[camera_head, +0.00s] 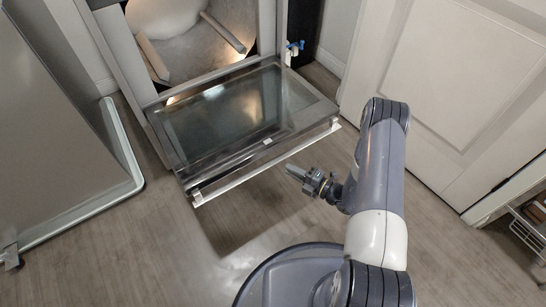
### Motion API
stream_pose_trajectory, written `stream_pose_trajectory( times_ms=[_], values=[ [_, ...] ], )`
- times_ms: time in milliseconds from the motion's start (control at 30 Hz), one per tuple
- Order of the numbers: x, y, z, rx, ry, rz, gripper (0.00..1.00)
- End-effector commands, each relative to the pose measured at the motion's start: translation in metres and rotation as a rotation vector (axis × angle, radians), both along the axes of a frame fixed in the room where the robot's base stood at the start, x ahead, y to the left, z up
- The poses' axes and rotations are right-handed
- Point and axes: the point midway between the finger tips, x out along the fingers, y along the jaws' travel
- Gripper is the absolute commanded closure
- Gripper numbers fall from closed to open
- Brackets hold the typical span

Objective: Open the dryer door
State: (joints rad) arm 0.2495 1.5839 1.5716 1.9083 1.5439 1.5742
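The dryer door (230,115) is swung down and lies open, a grey frame around a dark glass panel. A light bar handle (265,163) runs along its outer edge. Behind the door, the dryer's opening shows a lit metal drum (205,50) with pale fins. My gripper (291,169) is just outside the handle, below its right half in the picture. It looks apart from the handle, with nothing seen in it. Its fingers are too small and overlapped to tell whether they are open or shut.
A grey appliance panel or door (50,140) with a pale edge stands at the left. A white panelled door (450,90) is close to my arm on the right. A wire rack (528,230) is at the right edge. Wood floor (130,260) is clear at the lower left.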

Motion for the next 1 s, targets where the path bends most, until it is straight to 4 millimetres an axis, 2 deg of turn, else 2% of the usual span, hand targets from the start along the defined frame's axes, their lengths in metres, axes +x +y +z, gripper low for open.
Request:
stream_pose_trajectory(
  times_ms=[300, 500, 667, 933, 1000],
  values=[
    [0.029, 0.048, -0.003, -0.002, -0.005, 0.008, 0.84],
    [0.045, 0.071, -0.004, -0.003, -0.004, 0.005, 0.84],
    [0.051, 0.08, -0.003, -0.003, -0.003, 0.004, 0.84],
    [0.052, 0.081, -0.003, -0.002, -0.002, 0.002, 0.84],
    [0.052, 0.081, -0.003, -0.002, -0.002, 0.003, 0.88]
  ],
)
